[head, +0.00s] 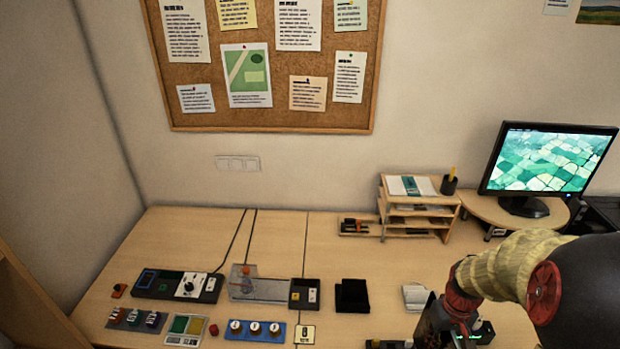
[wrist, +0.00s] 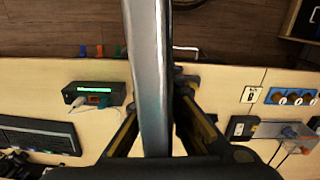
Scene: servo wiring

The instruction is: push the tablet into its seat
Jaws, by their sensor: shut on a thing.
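My gripper (wrist: 155,110) is shut on a long silver-grey slab, which I take to be the tablet (wrist: 146,60), seen nearly edge-on between the fingers in the wrist view. The slab runs from the top edge down to the palm and hides part of the table. In the head view my gripper (head: 445,335) is at the lower right, beside my arm, and the tablet cannot be made out there. A black stand (head: 352,295) on the table may be the seat, but I cannot tell. No contact between tablet and seat is visible.
A black device with a green display (wrist: 97,94) and plugs stands left of the gripper in the wrist view. A blue knob panel (head: 249,331), a control box (head: 180,286) and a white item (head: 415,297) lie on the table. A monitor (head: 548,157) stands at right.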

